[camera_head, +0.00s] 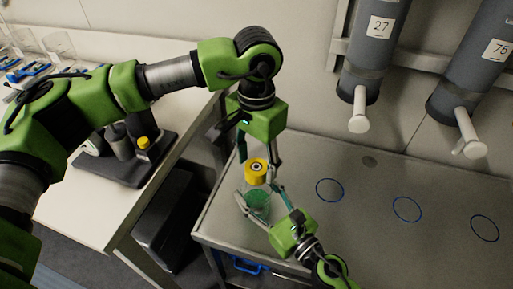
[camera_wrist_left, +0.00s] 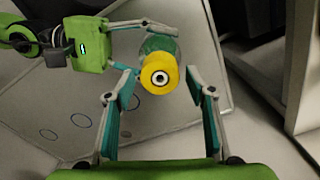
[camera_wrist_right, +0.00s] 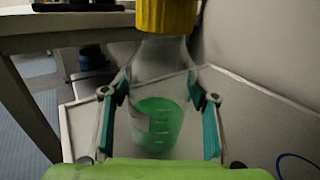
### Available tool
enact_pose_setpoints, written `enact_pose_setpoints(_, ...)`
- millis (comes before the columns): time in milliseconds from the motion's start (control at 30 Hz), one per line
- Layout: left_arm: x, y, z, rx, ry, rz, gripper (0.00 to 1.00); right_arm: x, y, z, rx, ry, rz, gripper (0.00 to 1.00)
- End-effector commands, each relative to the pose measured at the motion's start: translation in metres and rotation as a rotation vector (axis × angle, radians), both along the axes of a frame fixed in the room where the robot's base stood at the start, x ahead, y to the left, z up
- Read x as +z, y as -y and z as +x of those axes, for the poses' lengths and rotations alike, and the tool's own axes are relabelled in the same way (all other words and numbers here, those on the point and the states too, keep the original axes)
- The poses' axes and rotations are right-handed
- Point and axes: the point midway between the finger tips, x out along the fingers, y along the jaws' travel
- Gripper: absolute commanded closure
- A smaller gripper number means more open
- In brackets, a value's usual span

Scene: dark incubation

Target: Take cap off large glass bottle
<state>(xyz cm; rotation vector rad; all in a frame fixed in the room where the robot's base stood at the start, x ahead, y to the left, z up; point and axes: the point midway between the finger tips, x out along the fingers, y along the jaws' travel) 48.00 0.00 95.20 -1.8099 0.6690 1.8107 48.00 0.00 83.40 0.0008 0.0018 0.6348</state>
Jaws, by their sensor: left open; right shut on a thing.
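The large glass bottle (camera_wrist_right: 165,90) stands upright on the metal table and holds green liquid. Its yellow cap (camera_head: 256,171) is on top and also shows in the left wrist view (camera_wrist_left: 159,77). My right gripper (camera_wrist_right: 160,112) is shut around the bottle's body from the side. It comes in from the lower right in the head view (camera_head: 264,204). My left gripper (camera_wrist_left: 163,90) points down from above with its fingers apart, one on each side of the cap.
The metal table (camera_head: 370,245) has several blue rings and is clear to the right. Grey cylinders (camera_head: 375,50) with white spouts hang on the wall above it. A white bench (camera_head: 75,205) on the left carries a dark device (camera_head: 125,160) and glassware (camera_head: 58,47).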

Motion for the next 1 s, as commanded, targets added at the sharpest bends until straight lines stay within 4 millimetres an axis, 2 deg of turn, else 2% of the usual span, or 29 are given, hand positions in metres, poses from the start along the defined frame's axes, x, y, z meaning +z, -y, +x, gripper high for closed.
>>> enact_pose_setpoints(33,-0.007,0.000,0.000,0.001,-0.002,0.001,0.50,0.000,0.000,0.000,-0.001,0.000,0.000,1.00)
enact_pose_setpoints(200,-0.020,0.000,0.000,0.002,-0.001,0.000,0.50,0.000,0.000,0.000,-0.001,0.000,0.000,1.00)
enact_pose_setpoints(500,-0.023,0.000,0.000,0.002,0.000,0.000,0.50,0.000,0.000,0.000,-0.001,0.000,0.000,1.00)
enact_pose_setpoints(533,-0.023,0.000,0.000,0.002,0.000,0.000,0.55,0.000,0.000,0.000,-0.001,0.000,0.000,1.00)
enact_pose_setpoints(667,-0.023,0.000,0.000,0.002,0.000,0.000,0.89,0.000,0.000,0.000,-0.001,0.000,0.000,1.00)
enact_pose_setpoints(867,-0.022,0.000,0.000,0.035,0.000,0.000,0.90,0.000,0.000,0.000,-0.001,0.000,0.000,1.00)
enact_pose_setpoints(1000,-0.022,0.000,0.000,0.225,0.000,0.000,0.90,0.000,0.000,0.000,-0.001,0.000,0.000,1.00)
